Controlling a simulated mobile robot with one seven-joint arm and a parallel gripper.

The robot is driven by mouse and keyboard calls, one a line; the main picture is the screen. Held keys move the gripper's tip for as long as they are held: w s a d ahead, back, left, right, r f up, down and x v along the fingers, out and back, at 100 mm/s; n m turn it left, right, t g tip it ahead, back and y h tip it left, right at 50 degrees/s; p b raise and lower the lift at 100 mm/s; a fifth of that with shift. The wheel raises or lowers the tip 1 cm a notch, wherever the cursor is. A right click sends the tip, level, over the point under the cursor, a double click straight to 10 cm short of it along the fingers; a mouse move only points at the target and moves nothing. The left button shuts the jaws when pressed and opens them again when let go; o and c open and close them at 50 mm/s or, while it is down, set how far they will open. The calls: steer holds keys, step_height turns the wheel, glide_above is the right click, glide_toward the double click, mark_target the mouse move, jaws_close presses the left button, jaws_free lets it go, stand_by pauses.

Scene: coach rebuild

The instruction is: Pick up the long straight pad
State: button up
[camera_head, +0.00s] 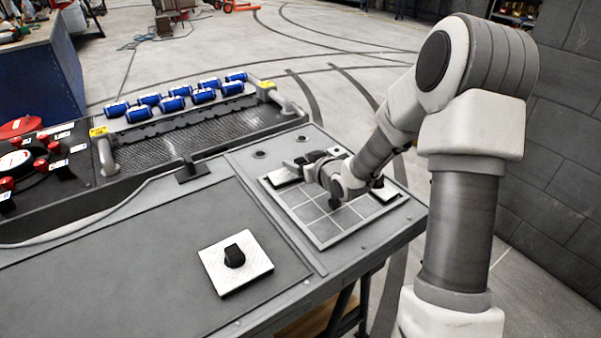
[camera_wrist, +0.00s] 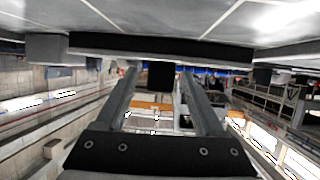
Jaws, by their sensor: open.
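The long straight pad (camera_wrist: 200,48) shows in the wrist view as a long dark bar across the top, with a black block-like handle (camera_wrist: 160,76) at its middle. My gripper (camera_wrist: 158,70) is open, with one finger on each side of that handle; I cannot tell whether either touches it. In the head view, a pale pad (camera_head: 281,178), probably the same one, lies at the far left corner of the gridded tray (camera_head: 318,240). My gripper (camera_head: 294,164) is just above it, and my wrist hides part of the tray.
A square white pad (camera_head: 215,257) with a black knob lies on the grey bench (camera_head: 110,270). Another pale pad (camera_head: 386,193) is at the tray's right side, and a small piece (camera_head: 338,152) at its far corner. Blue cylinders (camera_head: 172,103) line up behind.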

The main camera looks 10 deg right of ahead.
steer(key=shift+c, duration=0.2)
jaws_close()
stand_by(0.3)
